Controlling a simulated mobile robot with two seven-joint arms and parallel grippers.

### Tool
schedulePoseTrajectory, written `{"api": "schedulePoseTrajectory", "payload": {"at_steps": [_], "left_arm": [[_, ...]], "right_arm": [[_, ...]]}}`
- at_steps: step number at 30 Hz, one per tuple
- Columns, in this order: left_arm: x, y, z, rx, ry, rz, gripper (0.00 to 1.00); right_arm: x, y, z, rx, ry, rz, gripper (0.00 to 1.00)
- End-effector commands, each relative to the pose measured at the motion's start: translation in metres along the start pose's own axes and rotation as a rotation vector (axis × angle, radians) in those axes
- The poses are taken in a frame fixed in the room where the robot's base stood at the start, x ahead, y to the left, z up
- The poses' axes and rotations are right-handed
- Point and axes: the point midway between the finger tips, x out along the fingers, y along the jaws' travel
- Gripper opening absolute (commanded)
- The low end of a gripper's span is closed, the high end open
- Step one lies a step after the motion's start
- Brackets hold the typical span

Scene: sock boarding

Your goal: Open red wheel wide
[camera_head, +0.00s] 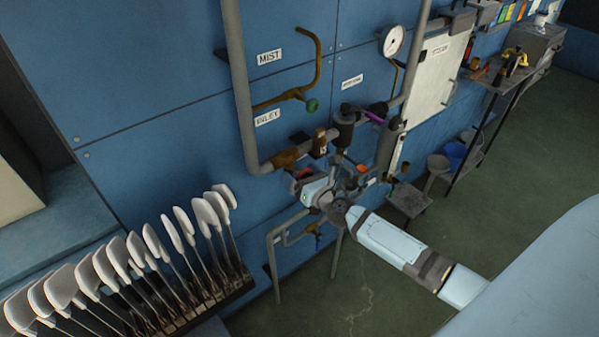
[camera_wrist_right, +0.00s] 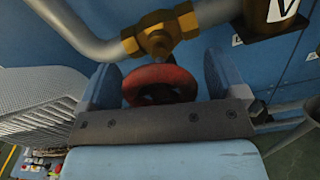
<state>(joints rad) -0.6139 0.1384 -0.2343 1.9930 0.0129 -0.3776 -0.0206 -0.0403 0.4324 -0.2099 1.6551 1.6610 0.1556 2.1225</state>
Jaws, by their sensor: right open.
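The red wheel (camera_wrist_right: 160,84) shows in the right wrist view, below a brass valve body (camera_wrist_right: 154,42) on a grey pipe. My right gripper (camera_wrist_right: 163,76) is open, with one blue finger on each side of the wheel. A gap shows between the wheel and the right finger; the left finger is close to the rim, and I cannot tell whether it touches. In the head view my right gripper (camera_head: 308,190) is just below the brass valve (camera_head: 286,158), and mostly hides the wheel. My left gripper is not in view.
A rack of white sock boards (camera_head: 130,258) stands at the lower left. Grey pipes (camera_head: 240,90), a gauge (camera_head: 392,41) and a green-knobbed valve (camera_head: 311,105) are on the blue wall. A shelf with buckets (camera_head: 455,152) is at the right.

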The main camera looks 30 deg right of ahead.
Motion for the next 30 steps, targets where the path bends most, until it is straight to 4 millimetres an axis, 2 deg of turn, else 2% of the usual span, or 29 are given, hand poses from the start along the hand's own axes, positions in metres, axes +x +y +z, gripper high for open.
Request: {"api": "schedulePoseTrajectory", "payload": {"at_steps": [10,11,17,30], "left_arm": [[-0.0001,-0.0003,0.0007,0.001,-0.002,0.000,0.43],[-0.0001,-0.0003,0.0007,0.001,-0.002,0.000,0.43],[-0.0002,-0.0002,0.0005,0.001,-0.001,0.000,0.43],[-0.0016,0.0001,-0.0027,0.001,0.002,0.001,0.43]], "right_arm": [[0.0054,-0.0002,0.0000,0.000,0.000,0.000,0.90],[0.0053,-0.0001,0.0000,0.000,0.000,0.000,0.88],[0.0052,-0.0001,0.0000,0.000,0.000,0.000,0.42],[0.0049,0.0000,0.0002,-0.077,0.000,-0.001,0.41]]}}
